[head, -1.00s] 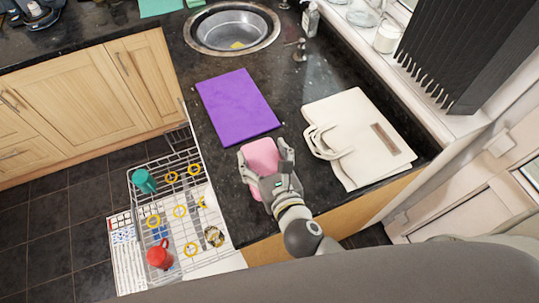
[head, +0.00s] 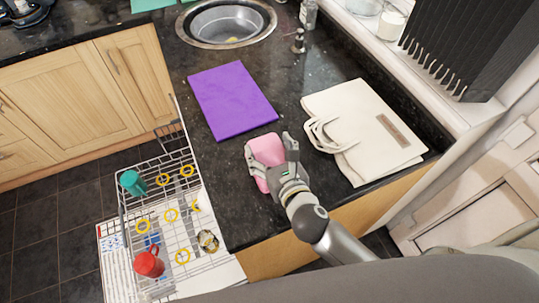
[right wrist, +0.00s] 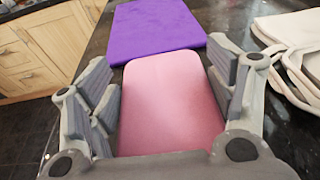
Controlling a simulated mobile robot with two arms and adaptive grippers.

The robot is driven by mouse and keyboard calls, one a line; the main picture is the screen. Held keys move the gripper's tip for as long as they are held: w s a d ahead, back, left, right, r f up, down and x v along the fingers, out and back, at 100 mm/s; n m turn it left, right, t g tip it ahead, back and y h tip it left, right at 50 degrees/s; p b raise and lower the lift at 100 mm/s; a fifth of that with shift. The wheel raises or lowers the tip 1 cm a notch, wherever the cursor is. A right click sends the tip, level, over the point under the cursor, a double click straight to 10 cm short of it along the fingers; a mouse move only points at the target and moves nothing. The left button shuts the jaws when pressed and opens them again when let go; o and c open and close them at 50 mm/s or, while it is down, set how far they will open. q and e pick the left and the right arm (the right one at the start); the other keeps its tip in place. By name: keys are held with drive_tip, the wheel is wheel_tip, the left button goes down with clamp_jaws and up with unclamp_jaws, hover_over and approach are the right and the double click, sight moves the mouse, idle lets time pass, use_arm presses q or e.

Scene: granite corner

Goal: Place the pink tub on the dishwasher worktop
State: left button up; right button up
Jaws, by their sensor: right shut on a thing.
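The pink tub (head: 265,153) is held in my right gripper (head: 271,151) at the near end of the black worktop (head: 240,215) above the dishwasher. In the right wrist view the tub (right wrist: 170,105) lies between the two fingers (right wrist: 165,95), one along each side. The tub shows pink and smooth, with rounded corners; its lower part is hidden. I cannot tell whether it touches the worktop. My left gripper is not in view.
A purple board (head: 232,98) lies just beyond the tub and a cream bag (head: 365,125) lies to the right. The open dishwasher rack (head: 165,225), holding a red jug (head: 149,263) and a teal cup (head: 132,182), is at left. A sink (head: 227,22) is farther back.

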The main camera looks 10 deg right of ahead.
drive_tip(key=shift+f, duration=0.1)
drive_tip(key=shift+f, duration=0.15)
drive_tip(key=o, duration=1.4)
drive_tip(key=b+v, duration=0.2)
drive_tip(key=v, duration=0.9)
drive_tip(key=shift+a+b, duration=0.1)
drive_tip(key=shift+b, duration=0.2)
drive_tip(key=shift+s+r, duration=0.25)
drive_tip(key=shift+s, duration=0.3)
